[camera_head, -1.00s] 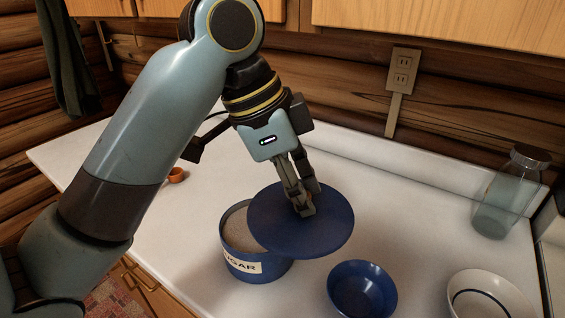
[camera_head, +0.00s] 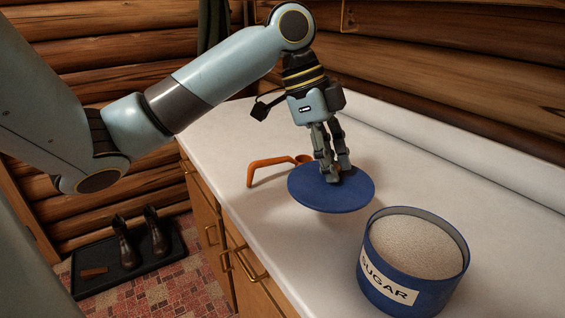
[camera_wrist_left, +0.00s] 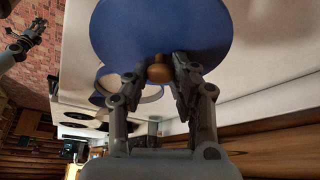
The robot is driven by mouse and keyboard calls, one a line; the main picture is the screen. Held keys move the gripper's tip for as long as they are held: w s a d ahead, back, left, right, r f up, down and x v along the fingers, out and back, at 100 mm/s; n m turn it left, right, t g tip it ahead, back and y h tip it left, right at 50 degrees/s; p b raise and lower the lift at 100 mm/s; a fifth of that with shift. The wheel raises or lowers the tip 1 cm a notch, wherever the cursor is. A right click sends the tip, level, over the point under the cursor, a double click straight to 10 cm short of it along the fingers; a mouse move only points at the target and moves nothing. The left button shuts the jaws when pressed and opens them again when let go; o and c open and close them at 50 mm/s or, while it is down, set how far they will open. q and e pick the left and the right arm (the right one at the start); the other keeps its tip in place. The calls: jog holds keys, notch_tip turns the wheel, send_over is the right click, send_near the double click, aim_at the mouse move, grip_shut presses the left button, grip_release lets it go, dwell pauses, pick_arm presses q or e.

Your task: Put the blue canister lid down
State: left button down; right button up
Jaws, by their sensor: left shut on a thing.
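My left gripper (camera_head: 334,174) is shut on the small brown knob (camera_wrist_left: 159,72) of the blue canister lid (camera_head: 318,192). The blue canister (camera_head: 440,296), labelled SUGAR, stands open to the right, full of pale sugar, apart from the lid. A second gripper, my right one (camera_wrist_left: 38,32), shows small at the wrist view's upper left; its jaws are unclear.
An orange spoon-like tool (camera_head: 268,163) lies on the counter (camera_head: 240,136) just behind and left of the lid. The counter is clear right of the lid towards the wall. A black tray (camera_head: 125,262) with boots (camera_head: 126,243) is on the floor at lower left.

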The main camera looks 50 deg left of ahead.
aim_at(318, 169)
pick_arm(q)
jog(key=a, duration=0.2)
jog(key=a+f+b, duration=0.1)
jog(key=a, duration=0.1)
jog(key=shift+w+a, duration=0.1)
jog(key=shift+a, duration=0.1)
jog(key=shift+w+f+b, duration=0.1)
jog(key=shift+f+b, duration=0.15)
jog(key=shift+b, duration=0.15)
notch_tip(318, 169, down, 5)
jog(key=shift+f, duration=0.1)
notch_tip(318, 169, down, 4)
jog(key=shift+r, duration=0.1)
pick_arm(e)
jog(key=f, duration=0.3)
jog(key=shift+s, duration=0.2)
pick_arm(q)
jog(key=shift+f, duration=0.25)
pick_arm(e)
jog(key=shift+d, duration=0.1)
pick_arm(q)
jog(key=c, duration=1.4)
grip_release()
jog(key=o, duration=0.3)
pick_arm(e)
jog(key=shift+d, duration=0.35)
